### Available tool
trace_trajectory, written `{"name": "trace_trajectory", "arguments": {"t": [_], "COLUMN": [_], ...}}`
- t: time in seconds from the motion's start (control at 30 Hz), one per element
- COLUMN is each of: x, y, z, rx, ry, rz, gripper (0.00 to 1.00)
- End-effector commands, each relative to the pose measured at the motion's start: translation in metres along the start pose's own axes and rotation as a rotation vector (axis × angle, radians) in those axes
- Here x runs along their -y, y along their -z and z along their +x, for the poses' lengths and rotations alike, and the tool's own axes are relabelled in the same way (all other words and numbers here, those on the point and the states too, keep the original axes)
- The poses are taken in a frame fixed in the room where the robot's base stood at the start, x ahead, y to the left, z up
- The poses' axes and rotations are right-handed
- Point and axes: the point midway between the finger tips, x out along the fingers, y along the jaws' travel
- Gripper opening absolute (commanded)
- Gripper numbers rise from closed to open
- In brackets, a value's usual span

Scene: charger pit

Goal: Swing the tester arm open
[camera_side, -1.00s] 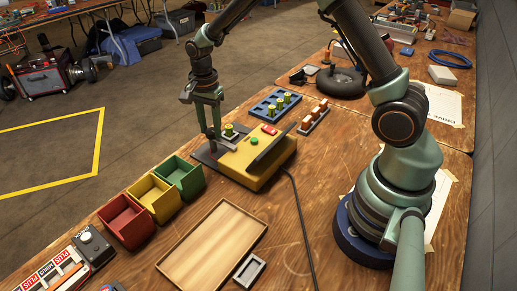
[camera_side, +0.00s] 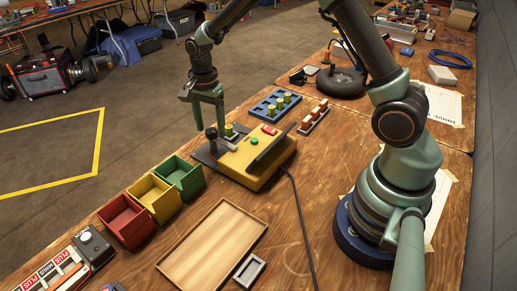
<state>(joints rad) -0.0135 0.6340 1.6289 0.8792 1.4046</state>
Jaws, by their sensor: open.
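The yellow tester (camera_side: 262,175) sits on the wooden bench, with a green button, a red display and a dark upright plate on top. Its tester arm (camera_side: 226,147) is a dark grey lever at the left end, lying low over the tester. A grey round knob (camera_side: 211,133) stands up at the lever's left end. My gripper (camera_side: 209,125) points down, open, with its fingertips at about the knob's height or just above. The fingers appear on either side of the knob; contact cannot be told. A green-topped cell (camera_side: 229,130) shows just behind the lever.
Red, yellow and green bins (camera_side: 155,197) stand to the left. A wooden tray (camera_side: 212,245) lies in front. A black cable runs forward from the tester.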

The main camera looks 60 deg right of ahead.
Motion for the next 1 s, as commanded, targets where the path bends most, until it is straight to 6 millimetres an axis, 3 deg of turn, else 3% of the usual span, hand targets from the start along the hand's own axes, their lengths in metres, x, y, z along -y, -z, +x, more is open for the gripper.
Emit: {"name": "trace_trajectory", "arguments": {"t": [0.4,0.6,1.0], "x": [0.001,0.001,0.000], "y": [0.000,0.000,0.000], "z": [-0.077,-0.106,-0.117], "rx": [-0.001,-0.001,0.000], "ry": [0.007,0.005,0.001], "rz": [0.000,0.001,0.001], "gripper": [0.72,0.72,0.72]}}
